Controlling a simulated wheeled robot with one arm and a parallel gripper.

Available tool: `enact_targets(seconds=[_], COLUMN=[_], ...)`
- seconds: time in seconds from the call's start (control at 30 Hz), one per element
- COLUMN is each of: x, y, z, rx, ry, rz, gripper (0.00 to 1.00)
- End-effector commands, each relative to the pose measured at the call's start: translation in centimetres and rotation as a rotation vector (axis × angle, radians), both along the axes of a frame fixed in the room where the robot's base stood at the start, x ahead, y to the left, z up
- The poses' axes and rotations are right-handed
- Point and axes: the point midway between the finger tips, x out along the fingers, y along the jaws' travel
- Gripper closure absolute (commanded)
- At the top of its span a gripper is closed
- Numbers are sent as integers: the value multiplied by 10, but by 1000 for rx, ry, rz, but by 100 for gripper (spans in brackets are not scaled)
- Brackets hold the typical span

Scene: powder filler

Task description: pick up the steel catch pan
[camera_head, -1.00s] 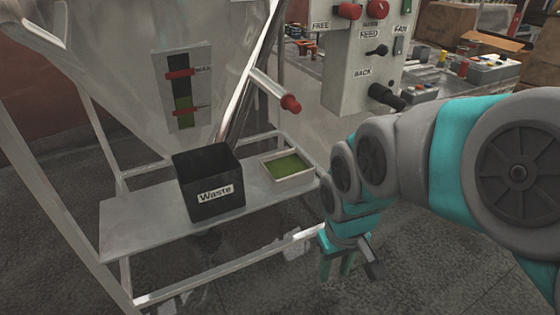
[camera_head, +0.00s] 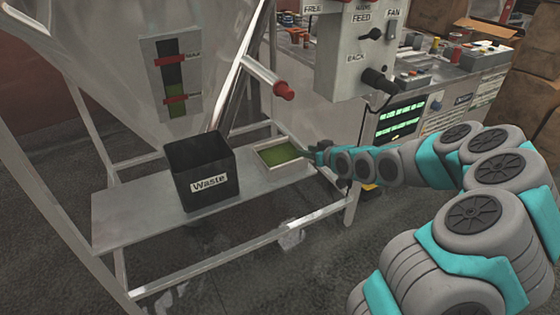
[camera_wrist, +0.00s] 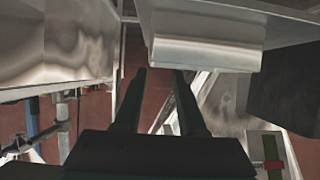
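The steel catch pan (camera_head: 280,163) is a shallow rectangular tray with green powder in it, on the right end of the metal shelf (camera_head: 130,213). My gripper (camera_head: 312,153) is at the pan's right end, at about rim height. The wrist view looks upside down; the pan's bright end wall (camera_wrist: 205,52) hangs from the shelf at the top there. The two dark fingers of my gripper (camera_wrist: 159,75) are apart with nothing visible between them. One fingertip overlaps the pan's rim in that picture; I cannot tell whether they touch.
A black bin labelled Waste (camera_head: 203,172) stands left of the pan. A hopper with a level gauge (camera_head: 172,80) and a red-tipped handle (camera_head: 283,90) hangs above. A control box (camera_head: 357,50) is at the upper right.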

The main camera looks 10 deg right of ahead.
Motion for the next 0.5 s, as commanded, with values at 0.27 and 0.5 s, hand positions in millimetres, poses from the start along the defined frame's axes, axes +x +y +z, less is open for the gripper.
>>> enact_targets(seconds=[0.27,0.5], x=[13,31], y=[-10,-4], z=[-7,-13], rx=[16,14], ry=[-52,-52], rz=[-13,-14], gripper=[60,60])
